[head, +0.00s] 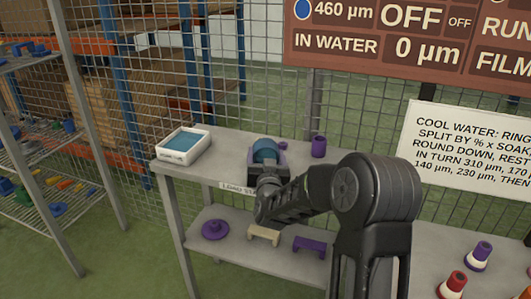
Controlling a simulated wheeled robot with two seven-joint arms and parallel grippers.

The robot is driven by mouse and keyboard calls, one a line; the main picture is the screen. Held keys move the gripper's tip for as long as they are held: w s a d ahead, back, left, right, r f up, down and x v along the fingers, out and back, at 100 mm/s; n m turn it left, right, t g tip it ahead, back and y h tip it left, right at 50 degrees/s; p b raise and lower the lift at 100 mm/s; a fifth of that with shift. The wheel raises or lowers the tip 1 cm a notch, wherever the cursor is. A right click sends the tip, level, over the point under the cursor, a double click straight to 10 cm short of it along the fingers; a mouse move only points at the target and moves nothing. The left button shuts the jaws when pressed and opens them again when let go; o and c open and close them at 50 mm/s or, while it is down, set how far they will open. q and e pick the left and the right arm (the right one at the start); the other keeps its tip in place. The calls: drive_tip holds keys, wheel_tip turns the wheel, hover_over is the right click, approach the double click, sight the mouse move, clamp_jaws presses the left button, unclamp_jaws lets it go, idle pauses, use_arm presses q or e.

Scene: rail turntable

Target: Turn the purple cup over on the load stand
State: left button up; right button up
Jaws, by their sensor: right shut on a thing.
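A purple cup (318,147) stands on the top of the grey load stand (222,155), at the back right of my right gripper. Its top looks dark, but I cannot tell for sure which end is up. My right gripper (266,171) points away from me over the stand's top, left of the cup and apart from it. It is shut on a teal round piece (265,148), with a purple block (281,160) around or behind it. My own wrist and forearm hide the fingertips and the exact contact. My left gripper is not in view.
A white tray (203,150) with a teal inside sits at the stand's left end. A small purple piece (283,146) lies near the cup. The lower shelf holds a purple disc (215,230), a cream bracket (263,235) and a purple bracket (309,245). Mesh fencing stands behind.

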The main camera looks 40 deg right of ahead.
drive_tip(key=c, duration=0.3)
wheel_tip(320, 180, up, 10)
drive_tip(key=shift+r+p, duration=0.1)
drive_tip(key=shift+p, duration=0.8)
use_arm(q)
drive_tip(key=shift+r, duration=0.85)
use_arm(e)
drive_tip(key=shift+a, duration=0.1)
drive_tip(key=s+a+f+n+y, duration=0.1)
drive_tip(key=a+f+n+y, duration=0.2)
drive_tip(key=a, duration=0.6)
drive_tip(key=s+a+f+n+t+y, duration=0.1)
drive_tip(key=s+a+f+n+y, duration=0.1)
drive_tip(key=a+y, duration=0.5)
drive_tip(key=s+a+f+n+t+y, duration=0.1)
drive_tip(key=a+f+n+y, duration=0.3)
drive_tip(key=a, duration=0.8)
drive_tip(key=shift+s+n+y, duration=0.35)
drive_tip(key=shift+n+y, duration=0.15)
